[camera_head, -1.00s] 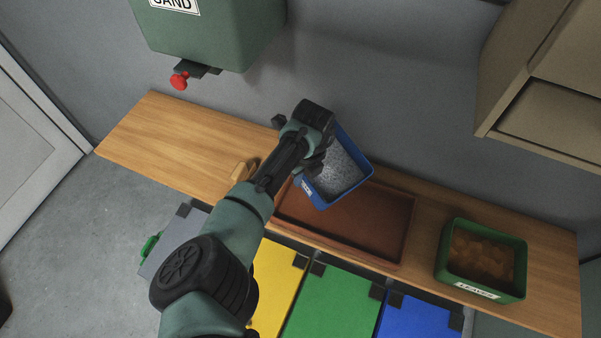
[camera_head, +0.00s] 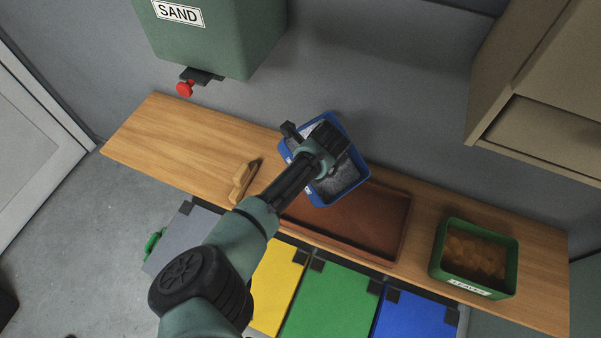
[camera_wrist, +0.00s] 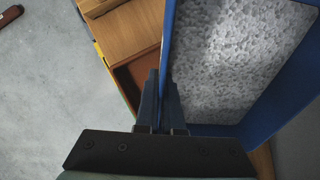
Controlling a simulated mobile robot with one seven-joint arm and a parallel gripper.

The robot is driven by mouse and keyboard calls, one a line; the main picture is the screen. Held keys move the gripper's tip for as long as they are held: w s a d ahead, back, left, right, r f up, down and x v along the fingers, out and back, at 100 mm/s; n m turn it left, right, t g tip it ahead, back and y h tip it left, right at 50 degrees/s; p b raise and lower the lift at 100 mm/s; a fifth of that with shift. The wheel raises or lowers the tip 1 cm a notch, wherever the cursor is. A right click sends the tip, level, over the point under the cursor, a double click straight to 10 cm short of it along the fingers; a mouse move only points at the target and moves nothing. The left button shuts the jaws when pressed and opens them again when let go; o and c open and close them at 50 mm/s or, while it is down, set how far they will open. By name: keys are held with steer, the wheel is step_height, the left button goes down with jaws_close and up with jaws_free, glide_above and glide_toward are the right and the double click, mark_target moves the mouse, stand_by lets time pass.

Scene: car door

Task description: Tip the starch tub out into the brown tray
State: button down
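The blue tub (camera_head: 358,181), with grey-white speckled contents, hangs above the back left part of the brown tray (camera_head: 390,245). Its label is mostly hidden by my arm. In the wrist view the tub's blue wall (camera_wrist: 245,131) and contents (camera_wrist: 232,60) fill the right side. My gripper (camera_wrist: 162,82) is shut on the tub's wall, one finger on each side. In the head view my wrist covers the middle of the tub and hides the fingertips. The contents show inside the tub; the visible tray floor looks bare.
A green box (camera_head: 507,270) with brown leaves stands on the wooden bench (camera_head: 150,135) right of the tray. A wooden scoop-like item (camera_head: 242,181) lies to the left. A green SAND hopper (camera_head: 215,40) with a red knob hangs above left; a beige cabinet (camera_head: 545,85) is upper right.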

mark_target(315, 191)
steer(key=shift+d+r+t+y+p, duration=0.15)
steer(key=shift+r+t+y+p, duration=0.45)
steer(key=shift+t, duration=0.1)
steer(key=shift+s+d+r+t+y+b, duration=0.15)
steer(key=shift+s+t+y+b, duration=0.15)
steer(key=shift+t+y, duration=0.4)
steer(key=shift+s+d+r+t+y+b, duration=0.15)
steer(key=shift+t+y+b, duration=0.15)
steer(key=shift+t+b, duration=0.25)
steer(key=shift+s+d+r+t+y+b, duration=0.15)
steer(key=shift+t+y+b, duration=0.15)
steer(key=shift+t+b, duration=0.25)
steer(key=shift+s+b, duration=0.15)
steer(key=shift+b, duration=0.25)
